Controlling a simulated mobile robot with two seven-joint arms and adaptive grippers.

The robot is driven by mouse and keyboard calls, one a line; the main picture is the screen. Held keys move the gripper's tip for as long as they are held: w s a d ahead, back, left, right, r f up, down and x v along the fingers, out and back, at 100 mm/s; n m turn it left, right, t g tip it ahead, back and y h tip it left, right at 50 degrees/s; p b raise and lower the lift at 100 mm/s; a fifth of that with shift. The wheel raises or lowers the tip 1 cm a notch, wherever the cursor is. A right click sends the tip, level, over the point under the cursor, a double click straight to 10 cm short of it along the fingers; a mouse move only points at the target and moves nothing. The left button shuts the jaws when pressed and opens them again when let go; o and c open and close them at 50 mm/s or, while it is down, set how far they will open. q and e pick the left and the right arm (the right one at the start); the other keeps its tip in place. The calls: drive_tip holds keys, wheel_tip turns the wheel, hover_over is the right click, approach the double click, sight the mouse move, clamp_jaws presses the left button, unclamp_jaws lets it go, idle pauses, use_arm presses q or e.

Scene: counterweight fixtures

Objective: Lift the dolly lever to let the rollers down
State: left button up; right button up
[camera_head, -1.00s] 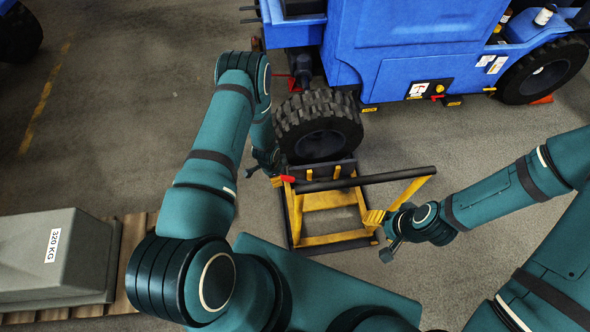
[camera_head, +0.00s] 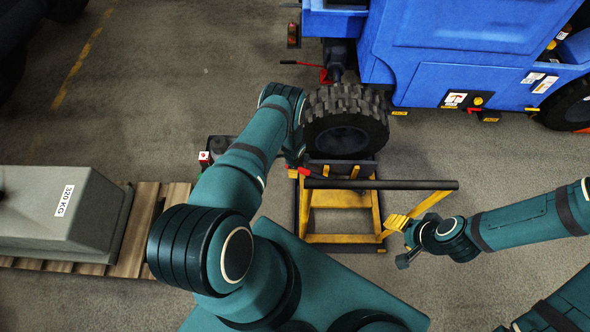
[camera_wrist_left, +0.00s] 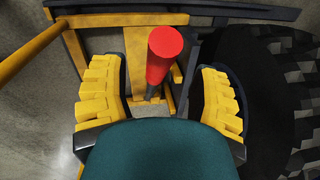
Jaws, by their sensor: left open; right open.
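The yellow wheel dolly (camera_head: 340,238) stands on the floor against the big black tyre (camera_head: 345,120). Its lever ends in a red grip (camera_head: 303,171), beside the dolly's left side; the grip also shows large in the left wrist view (camera_wrist_left: 165,55). My left gripper (camera_wrist_left: 160,72) is open, its yellow-padded fingers on either side of the grip with gaps both sides. In the head view my left arm mostly hides that gripper. My right gripper (camera_head: 401,242) is open and empty near the dolly's right front corner. The rollers cannot be made out.
The dolly's black push bar (camera_head: 380,184) crosses in front of the tyre. A blue vehicle (camera_head: 460,50) stands behind, with a red-handled jack (camera_head: 325,76). A grey 320 KG block (camera_head: 60,210) rests on a wooden pallet (camera_head: 135,240) at left. Open floor lies at right.

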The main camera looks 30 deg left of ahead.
use_arm(q)
drive_tip(key=shift+w+a+f+b, duration=0.15)
drive_tip(key=shift+f+b, duration=0.15)
drive_tip(key=shift+f, duration=0.65)
drive_tip(key=shift+w+d+f+b, duration=0.1)
drive_tip(key=shift+f+b, duration=0.15)
drive_tip(key=shift+f, duration=0.7)
clamp_jaws()
